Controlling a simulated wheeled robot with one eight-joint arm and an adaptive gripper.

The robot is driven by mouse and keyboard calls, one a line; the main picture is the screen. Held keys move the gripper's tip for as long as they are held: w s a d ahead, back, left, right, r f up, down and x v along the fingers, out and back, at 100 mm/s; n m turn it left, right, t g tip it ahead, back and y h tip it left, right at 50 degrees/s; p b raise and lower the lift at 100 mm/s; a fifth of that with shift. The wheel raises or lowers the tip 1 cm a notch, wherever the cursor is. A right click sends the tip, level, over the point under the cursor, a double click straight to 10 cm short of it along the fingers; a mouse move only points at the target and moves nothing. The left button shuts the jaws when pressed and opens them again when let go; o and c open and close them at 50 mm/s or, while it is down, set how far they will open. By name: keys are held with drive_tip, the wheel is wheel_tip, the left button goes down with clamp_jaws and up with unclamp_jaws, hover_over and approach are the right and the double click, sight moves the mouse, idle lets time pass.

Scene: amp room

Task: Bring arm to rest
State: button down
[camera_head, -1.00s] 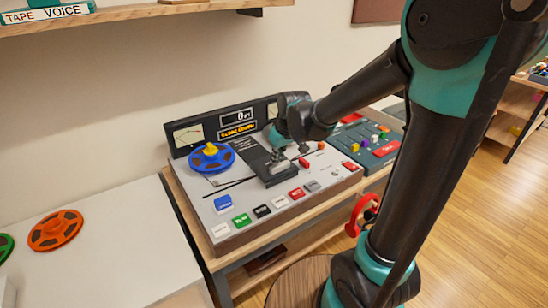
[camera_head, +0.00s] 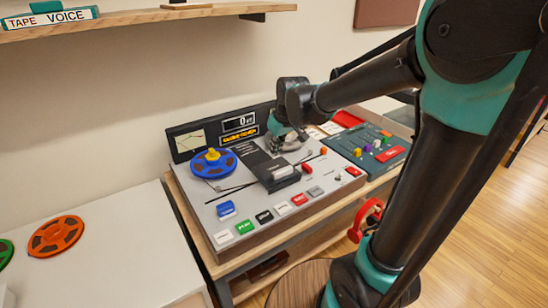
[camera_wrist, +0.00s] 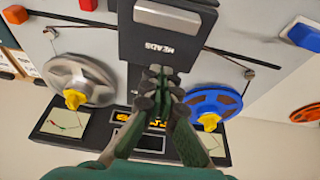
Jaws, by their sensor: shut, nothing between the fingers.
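My arm reaches in from the right in the head view, bent over the tape machine (camera_head: 240,198). My gripper (camera_wrist: 157,86) is shut and empty in the wrist view, its fingertips in front of the dark head cover marked HEADS (camera_wrist: 165,48). The cover also shows in the head view (camera_head: 262,160), with a pale bar at its front end. In the head view the gripper is partly hidden by my wrist, above the back of the machine. A blue reel (camera_head: 213,163) sits on the left spindle and a grey reel (camera_wrist: 80,80) on the other.
A control panel with a red button (camera_head: 390,153) stands right of the machine. An orange reel (camera_head: 56,236) lies on the white table (camera_head: 120,245) at left. A shelf (camera_head: 150,15) runs above. Red headphones (camera_head: 365,219) hang by the bench. Open floor lies at right.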

drive_tip(key=v, duration=0.5)
drive_tip(key=s+d+f+m, duration=0.1)
drive_tip(key=s+d+f, duration=0.1)
drive_tip(key=d+f, duration=0.1)
drive_tip(key=s+d+f+m, duration=0.1)
drive_tip(key=s+d+f, duration=0.1)
drive_tip(key=d, duration=0.2)
drive_tip(key=s+d+f+m+h, duration=0.1)
drive_tip(key=s+d+f, duration=0.2)
drive_tip(key=d, duration=0.1)
drive_tip(key=shift+d+f+m, duration=0.15)
drive_tip(key=shift+f+m, duration=0.15)
drive_tip(key=s+d+f+m+h, duration=0.1)
drive_tip(key=s+d+f+m, duration=0.2)
drive_tip(key=s+d+f, duration=0.4)
drive_tip(key=shift+s+t, duration=0.4)
drive_tip(key=shift+s, duration=0.7)
drive_tip(key=c, duration=2.2)
unclamp_jaws()
drive_tip(key=shift+a+f, duration=0.1)
